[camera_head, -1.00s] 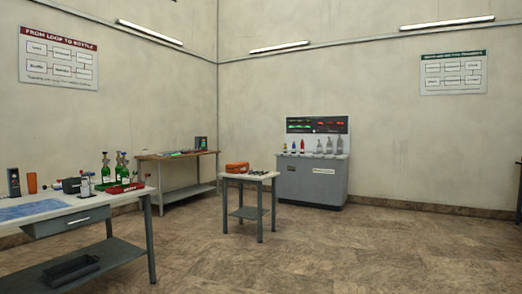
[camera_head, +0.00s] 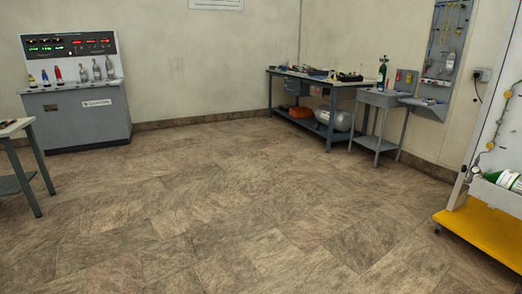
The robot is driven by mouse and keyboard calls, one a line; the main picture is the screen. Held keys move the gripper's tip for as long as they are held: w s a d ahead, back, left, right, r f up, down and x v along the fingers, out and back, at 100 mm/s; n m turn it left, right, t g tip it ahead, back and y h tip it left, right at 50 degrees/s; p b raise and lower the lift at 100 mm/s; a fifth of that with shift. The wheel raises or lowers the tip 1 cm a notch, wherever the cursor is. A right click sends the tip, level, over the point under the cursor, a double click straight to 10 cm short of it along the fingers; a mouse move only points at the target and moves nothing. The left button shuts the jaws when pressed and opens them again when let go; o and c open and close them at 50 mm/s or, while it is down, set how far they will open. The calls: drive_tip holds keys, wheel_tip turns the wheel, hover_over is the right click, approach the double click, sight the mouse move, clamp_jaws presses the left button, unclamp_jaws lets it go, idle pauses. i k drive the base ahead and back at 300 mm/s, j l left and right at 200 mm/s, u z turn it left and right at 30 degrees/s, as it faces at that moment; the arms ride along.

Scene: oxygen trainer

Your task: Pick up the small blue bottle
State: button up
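A small bottle (camera_head: 45,79) that looks partly blue stands on the ledge of a grey console (camera_head: 75,120) at the far left of the head view. It is between a small yellowish bottle (camera_head: 32,81) and a red bottle (camera_head: 58,77). It is far off, and its exact colours are hard to tell at this size. My gripper and arm are not in view.
Several grey bottles (camera_head: 97,71) share the ledge. A table (camera_head: 22,181) cuts into the left edge. A workbench (camera_head: 340,83), a small grey stand (camera_head: 377,98) and a yellow-based cart (camera_head: 484,232) line the right. The middle floor is clear.

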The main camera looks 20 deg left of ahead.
sight(45, 76)
drive_tip(key=i+j+u, duration=0.25)
drive_tip(key=j+u, duration=0.2)
drive_tip(key=i+j+u, duration=0.65)
drive_tip(key=u, duration=0.2)
drive_tip(key=i+j+u, duration=0.15)
drive_tip(key=i+u, duration=0.25)
drive_tip(key=i+j, duration=0.15)
drive_tip(key=i, duration=1)
drive_tip(key=i+j+u, duration=0.1)
drive_tip(key=i, duration=2.25)
drive_tip(key=i+j+u, duration=0.1)
drive_tip(key=i, duration=1.05)
drive_tip(key=i+u, duration=0.1)
drive_tip(key=i, duration=1.05)
drive_tip(key=i+l, duration=0.2)
drive_tip(key=i, duration=0.95)
drive_tip(key=i+u, duration=0.2)
drive_tip(key=i, duration=0.25)
drive_tip(key=i+l+u, duration=0.2)
drive_tip(key=i, duration=0.2)
